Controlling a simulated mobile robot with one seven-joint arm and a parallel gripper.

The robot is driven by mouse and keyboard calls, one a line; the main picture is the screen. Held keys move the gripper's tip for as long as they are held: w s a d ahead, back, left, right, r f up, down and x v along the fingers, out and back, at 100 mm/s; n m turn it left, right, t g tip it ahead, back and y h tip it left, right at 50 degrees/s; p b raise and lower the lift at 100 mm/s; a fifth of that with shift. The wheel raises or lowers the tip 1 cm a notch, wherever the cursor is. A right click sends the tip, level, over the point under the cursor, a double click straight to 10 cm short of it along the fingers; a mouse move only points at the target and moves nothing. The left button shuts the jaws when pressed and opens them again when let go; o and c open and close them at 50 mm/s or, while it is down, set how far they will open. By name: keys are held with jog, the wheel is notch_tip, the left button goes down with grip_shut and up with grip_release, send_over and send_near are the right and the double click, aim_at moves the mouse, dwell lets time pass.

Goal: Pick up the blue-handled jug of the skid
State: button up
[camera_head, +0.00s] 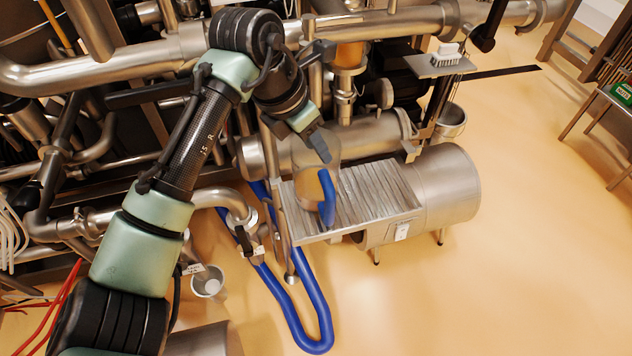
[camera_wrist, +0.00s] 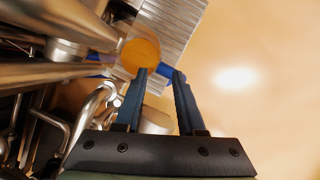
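The blue-handled jug (camera_head: 306,186) is see-through, with an orange tint in its lower part. It stands on the ribbed metal shelf of the skid, its blue handle (camera_head: 327,198) on the right side. In the wrist view the jug's round orange inside (camera_wrist: 140,53) lies just past the left fingertip, and the blue handle (camera_wrist: 171,76) shows near and between the fingertips. My gripper (camera_head: 321,152) points down over the jug from above. In the wrist view its two dark blue fingers (camera_wrist: 162,74) are apart, with no visible grip on the handle. Whether they touch it I cannot tell.
The ribbed shelf (camera_head: 375,195) is clear to the right of the jug. A blue hose (camera_head: 322,325) loops on the floor below. A brush (camera_head: 446,53) lies on a small plate. Pipes crowd the left; open floor lies right.

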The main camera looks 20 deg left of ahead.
jog(key=b, duration=0.1)
send_over(320, 184)
jog(key=x, duration=0.4)
jog(key=s+x, duration=0.1)
jog(key=x, duration=0.2)
jog(key=shift+s+a+f, duration=0.1)
jog(key=shift+a+f, duration=0.15)
grip_shut()
jog(key=shift+r, duration=0.1)
dwell(0.9)
